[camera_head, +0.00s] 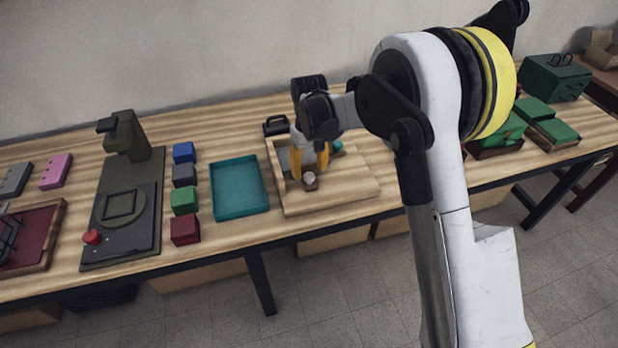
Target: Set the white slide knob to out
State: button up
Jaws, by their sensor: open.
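A pale, whitish knob (310,180) shows on the light wooden board (335,200) near the middle of the table. I take it for the white slide knob; its slot or track is too small to make out. My gripper (308,166) has yellow fingers and points down over the board, right at the knob. The fingers are open, and I cannot tell whether they touch the knob. A teal piece (337,146) sits on the same board to the right of the fingers. Part of the board's grey plate (285,160) is hidden behind my gripper.
A teal tray (240,212) lies just left of the board. Several coloured blocks (184,200) stand left of it, beside a dark green press-like device (125,210) with a red knob. A black handle (275,125) lies behind the board. Green boxes (552,78) stand at the right.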

jog(key=shift+f, duration=1.25)
grip_shut()
jog(key=shift+s+d+b, duration=0.2)
jog(key=shift+s+d, duration=0.1)
jog(key=shift+s, duration=0.75)
jog(key=shift+s+d+b, duration=0.15)
jog(key=shift+s+d, duration=0.1)
jog(key=shift+s, duration=0.75)
grip_release()
jog(key=shift+r, duration=0.1)
